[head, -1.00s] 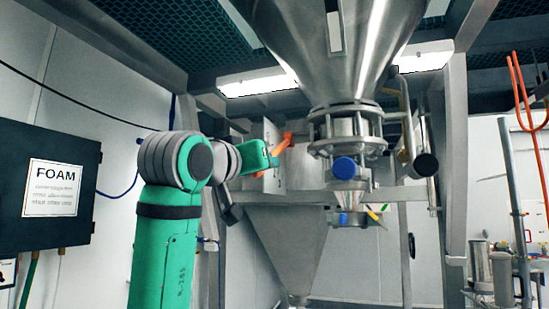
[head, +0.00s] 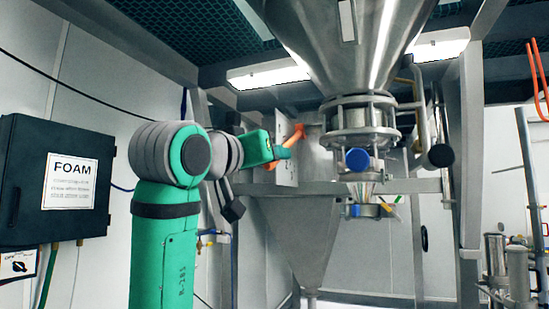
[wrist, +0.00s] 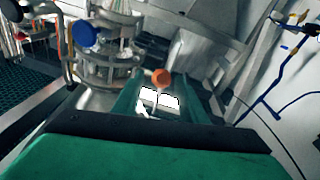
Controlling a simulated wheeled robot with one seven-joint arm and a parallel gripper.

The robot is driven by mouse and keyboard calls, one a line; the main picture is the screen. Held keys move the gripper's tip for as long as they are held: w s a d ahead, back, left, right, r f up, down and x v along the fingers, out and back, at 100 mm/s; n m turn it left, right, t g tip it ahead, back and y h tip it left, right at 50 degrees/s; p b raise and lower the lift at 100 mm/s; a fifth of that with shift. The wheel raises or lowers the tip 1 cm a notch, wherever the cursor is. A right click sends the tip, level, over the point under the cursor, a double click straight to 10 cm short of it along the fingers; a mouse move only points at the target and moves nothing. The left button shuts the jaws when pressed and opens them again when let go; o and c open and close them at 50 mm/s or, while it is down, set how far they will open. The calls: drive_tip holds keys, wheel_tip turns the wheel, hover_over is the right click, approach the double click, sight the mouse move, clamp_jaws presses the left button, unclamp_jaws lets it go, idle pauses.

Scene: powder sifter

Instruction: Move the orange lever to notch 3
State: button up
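The orange lever (head: 298,134) is on a grey metal plate (head: 286,176) beside the hopper outlet in the head view. It slants, with its upper end to the right. My green gripper (head: 285,153) is right at the lever and covers part of it. In the wrist view, the lever's round orange end (wrist: 160,77) shows at the mouth of my gripper (wrist: 160,92). The two green fingers stand apart on either side, with visible gaps to the orange end. I cannot make out any notch numbers or which notch the lever is in.
The steel hopper (head: 350,45) hangs above and right of my gripper, with a blue round cap (head: 357,159) on its outlet. A dark box marked FOAM (head: 35,180) is on the left wall. An orange hose (head: 466,130) hangs at right.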

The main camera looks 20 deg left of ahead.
drive_tip(key=s+f, duration=0.1)
drive_tip(key=s, duration=0.6)
drive_tip(key=shift+s, duration=0.3)
drive_tip(key=shift+a, duration=0.1)
drive_tip(key=shift+c, duration=0.4)
